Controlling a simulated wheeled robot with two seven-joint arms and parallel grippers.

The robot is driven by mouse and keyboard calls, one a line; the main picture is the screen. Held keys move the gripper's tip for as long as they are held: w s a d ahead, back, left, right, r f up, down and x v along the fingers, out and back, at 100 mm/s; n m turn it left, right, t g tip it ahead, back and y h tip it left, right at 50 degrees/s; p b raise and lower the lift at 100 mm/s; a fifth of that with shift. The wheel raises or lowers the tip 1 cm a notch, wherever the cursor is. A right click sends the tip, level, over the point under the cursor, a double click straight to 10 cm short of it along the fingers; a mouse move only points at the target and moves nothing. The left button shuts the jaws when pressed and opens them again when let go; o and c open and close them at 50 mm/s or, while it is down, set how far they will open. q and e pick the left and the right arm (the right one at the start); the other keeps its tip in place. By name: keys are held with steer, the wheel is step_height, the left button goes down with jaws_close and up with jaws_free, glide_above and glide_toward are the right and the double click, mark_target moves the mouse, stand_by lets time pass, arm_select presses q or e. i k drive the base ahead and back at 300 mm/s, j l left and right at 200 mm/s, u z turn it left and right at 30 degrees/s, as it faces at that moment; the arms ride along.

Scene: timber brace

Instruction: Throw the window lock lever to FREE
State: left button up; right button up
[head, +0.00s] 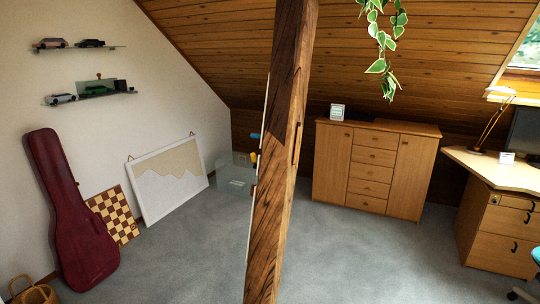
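A slanted roof window (525,52) shows only in part at the upper right edge of the head view, with greenery behind the glass. Its pale wooden frame (512,98) runs along the bottom of the glass. I cannot make out a lock lever or a FREE marking on the part in view. Neither of my grippers is in view.
A tilted timber post (285,150) stands close in front of me. Behind it are a wooden cabinet (372,168) and a clear box (233,175). A desk (505,172) with a lamp (491,122) stands below the window. Grey carpet (365,255) is open between post and desk.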

mark_target(253, 155)
steer(key=i+j+z, duration=0.55)
steer(key=j+z, duration=0.25)
steer(key=i+j, duration=0.15)
steer(key=j, duration=0.2)
steer(key=i+j+z, duration=0.1)
steer(key=j, duration=0.25)
steer(key=i+j, duration=0.2)
steer(key=j, duration=0.15)
steer(key=i+j+z, duration=0.1)
steer(key=j, duration=0.25)
steer(key=i+j, duration=0.2)
steer(key=j, duration=0.2)
steer(key=i+j+z, duration=0.1)
steer(key=j, duration=0.25)
steer(key=i+j, duration=0.15)
steer(key=j, duration=0.25)
steer(key=i+j+z, duration=0.1)
steer(key=j, duration=0.25)
steer(key=i+j, duration=0.55)
steer(key=j, duration=0.2)
